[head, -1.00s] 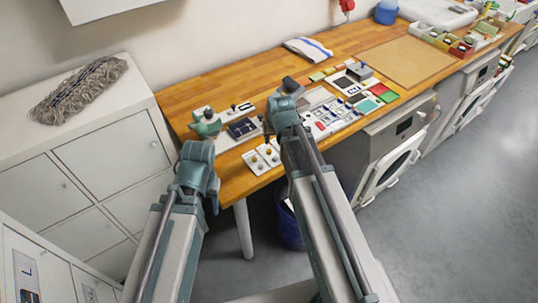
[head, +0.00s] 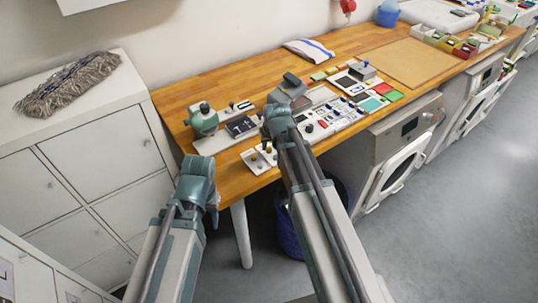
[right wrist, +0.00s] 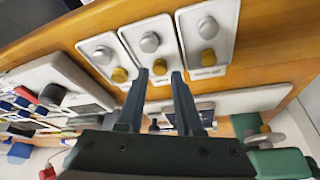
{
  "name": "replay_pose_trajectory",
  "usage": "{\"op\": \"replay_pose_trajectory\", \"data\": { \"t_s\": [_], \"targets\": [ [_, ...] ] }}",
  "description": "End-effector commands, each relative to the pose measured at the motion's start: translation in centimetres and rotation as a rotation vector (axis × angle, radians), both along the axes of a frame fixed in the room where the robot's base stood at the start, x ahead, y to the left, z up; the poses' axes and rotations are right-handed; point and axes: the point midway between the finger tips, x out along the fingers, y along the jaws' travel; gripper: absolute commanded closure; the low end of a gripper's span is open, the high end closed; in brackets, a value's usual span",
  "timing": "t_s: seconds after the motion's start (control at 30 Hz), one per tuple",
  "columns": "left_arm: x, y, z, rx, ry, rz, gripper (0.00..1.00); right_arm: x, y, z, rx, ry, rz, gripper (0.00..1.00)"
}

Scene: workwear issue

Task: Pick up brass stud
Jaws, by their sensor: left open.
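Three small white trays lie side by side in the right wrist view: left (right wrist: 92,45), middle (right wrist: 137,30) and right (right wrist: 190,18). Each holds a silver knob and a brass stud: left (right wrist: 119,75), middle (right wrist: 159,66), right (right wrist: 208,57). My right gripper (right wrist: 160,74) is open, its fingertips either side of the middle brass stud in the picture; I cannot tell whether they touch it. In the head view the trays (head: 248,164) are partly hidden by my right gripper (head: 267,142). My left gripper (head: 213,203) is low, off the table's front edge, mostly hidden by its wrist.
The wooden table (head: 180,95) also holds a green rounded device (head: 203,121), a dark panel (head: 241,127) and a white board with several knobs (head: 335,118). A white cabinet with a mop head (head: 70,84) stands left. A blue bin (head: 290,232) is under the table.

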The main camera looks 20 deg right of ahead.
Motion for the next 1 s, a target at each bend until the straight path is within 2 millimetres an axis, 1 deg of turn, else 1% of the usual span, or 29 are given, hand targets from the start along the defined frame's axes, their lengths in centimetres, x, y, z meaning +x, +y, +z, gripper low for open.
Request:
{"op": "replay_pose_trajectory", "data": {
  "t_s": [0.03, 0.1, 0.2, 0.4, 0.47, 0.6, 1.0],
  "targets": [
    [0.0, 0.0, -1.31, 0.0, 0.0, 0.0, 0.5, 0.4, -0.01, -1.31, 0.0, 0.0, 0.0, 0.65],
    [0.0, 0.0, -1.88, 0.0, 0.0, 0.0, 0.5, 0.67, -0.03, -1.89, 0.0, 0.0, 0.0, 0.65],
    [0.0, 0.0, -2.1, 0.0, 0.0, 0.0, 0.5, 0.83, -0.05, -2.1, 0.0, 0.0, 0.0, 0.65],
    [0.0, 0.0, -1.89, 0.0, 0.0, 0.0, 0.5, 0.78, -0.05, -1.88, 0.0, 0.0, 0.0, 0.65],
    [0.0, 0.0, -1.88, 0.0, 0.0, 0.0, 0.5, 0.78, -0.05, -1.88, 0.0, 0.0, 0.0, 0.74],
    [0.0, 0.0, -1.89, 0.0, 0.0, 0.0, 0.5, 0.78, -0.05, -1.88, 0.0, 0.0, 0.0, 0.99],
    [0.0, 0.0, -1.8, 0.0, 0.0, 0.0, 0.5, 0.78, -0.05, -1.8, 0.0, 0.0, 0.0, 1.0]
  ]
}}
